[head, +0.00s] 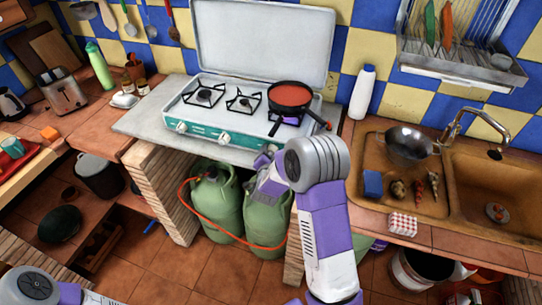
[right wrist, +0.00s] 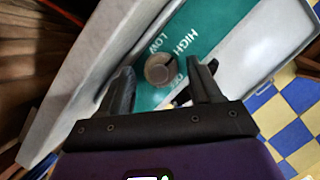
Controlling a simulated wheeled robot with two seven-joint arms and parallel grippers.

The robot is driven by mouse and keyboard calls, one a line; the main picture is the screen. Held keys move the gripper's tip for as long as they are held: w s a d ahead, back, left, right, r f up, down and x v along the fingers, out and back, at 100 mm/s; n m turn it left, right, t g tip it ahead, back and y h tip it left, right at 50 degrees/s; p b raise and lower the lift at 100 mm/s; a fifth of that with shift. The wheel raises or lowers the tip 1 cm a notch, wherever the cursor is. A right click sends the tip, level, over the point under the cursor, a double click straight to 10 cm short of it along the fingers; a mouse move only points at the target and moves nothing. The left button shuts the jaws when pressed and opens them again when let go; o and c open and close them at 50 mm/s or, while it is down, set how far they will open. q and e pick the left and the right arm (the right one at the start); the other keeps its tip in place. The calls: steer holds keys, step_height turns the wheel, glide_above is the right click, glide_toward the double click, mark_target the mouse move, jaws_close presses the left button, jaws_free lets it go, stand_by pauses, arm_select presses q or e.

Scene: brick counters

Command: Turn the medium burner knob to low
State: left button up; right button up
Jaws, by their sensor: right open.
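The stove has a teal front panel (head: 203,132) with a left knob (head: 181,127) and a middle knob (head: 224,138) showing in the head view. The panel's right part is hidden behind my right arm. In the right wrist view, a round grey knob (right wrist: 160,70) sits on the teal panel, with LOW, HIGH and OFF lettering around it. My right gripper (right wrist: 168,72) is open, its two dark fingers on either side of this knob with gaps showing. In the head view the right gripper (head: 265,160) is at the stove's front. My left gripper is out of view.
A red-filled pan (head: 291,97) sits on the right burner, its handle toward the front right. Green gas cylinders (head: 215,200) and an orange hose stand below. A white bottle (head: 362,92) stands right of the stove, and the sink (head: 480,200) is farther right.

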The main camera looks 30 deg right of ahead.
steer(key=c, duration=1)
steer(key=shift+a+r+n+g+p, duration=0.15)
steer(key=shift+n+g+p, duration=0.35)
steer(key=shift+p, duration=0.65)
steer(key=shift+c, duration=0.2)
steer(key=n+g+p, duration=0.1)
steer(key=p, duration=0.1)
steer(key=n+h+p, duration=0.1)
steer(key=n+p, duration=0.1)
steer(key=p, duration=0.1)
steer(key=n+g+h+p, duration=0.1)
steer(key=n+p, duration=0.1)
steer(key=shift+w+a+r+g+p, duration=0.15)
steer(key=shift+w+g+p, duration=0.15)
steer(key=shift+n+g+h+p, duration=0.4)
steer(key=shift+n+h+p, duration=0.2)
steer(key=shift+n+p, duration=0.25)
steer(key=shift+f+n+g+h+p, duration=0.3)
steer(key=shift+n+g+p, duration=0.15)
steer(key=shift+n, duration=0.3)
steer(key=shift+w, duration=0.1)
steer(key=o, duration=1)
